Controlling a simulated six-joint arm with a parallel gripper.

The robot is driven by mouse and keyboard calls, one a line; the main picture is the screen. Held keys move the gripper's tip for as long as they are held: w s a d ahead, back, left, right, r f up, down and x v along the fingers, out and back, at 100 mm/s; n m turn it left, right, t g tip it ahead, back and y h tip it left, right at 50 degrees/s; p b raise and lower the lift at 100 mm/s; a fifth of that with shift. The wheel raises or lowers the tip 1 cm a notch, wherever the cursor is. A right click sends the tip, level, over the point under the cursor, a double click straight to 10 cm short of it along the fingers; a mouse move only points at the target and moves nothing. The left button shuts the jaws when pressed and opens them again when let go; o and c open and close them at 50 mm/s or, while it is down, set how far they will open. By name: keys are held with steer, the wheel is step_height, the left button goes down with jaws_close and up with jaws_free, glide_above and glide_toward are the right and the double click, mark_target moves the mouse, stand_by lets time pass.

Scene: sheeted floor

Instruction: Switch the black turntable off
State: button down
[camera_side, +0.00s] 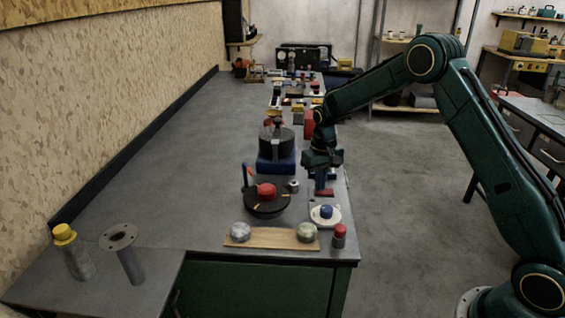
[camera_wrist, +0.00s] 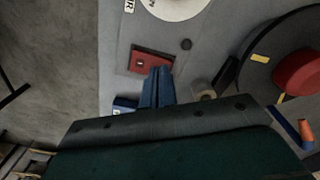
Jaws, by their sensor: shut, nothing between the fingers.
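The black turntable (camera_side: 264,211) sits on the bench, with a red round piece (camera_side: 266,190) on top. In the wrist view the turntable (camera_wrist: 238,75) is at the right edge, partly cut off, with a yellow mark on its rim. A red switch (camera_side: 325,192) lies right of it; in the wrist view the red switch (camera_wrist: 139,60) has a white mark on it. My gripper (camera_side: 320,188) points down with blue fingers shut together, empty. In the wrist view my gripper's fingertips (camera_wrist: 158,69) overlap the switch's edge; I cannot tell whether they touch it.
A blue block (camera_wrist: 124,103) lies beside my fingers.

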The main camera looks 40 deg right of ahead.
stand_by(0.4)
steer(key=shift+r, duration=3.4)
steer(key=shift+r, duration=0.1)
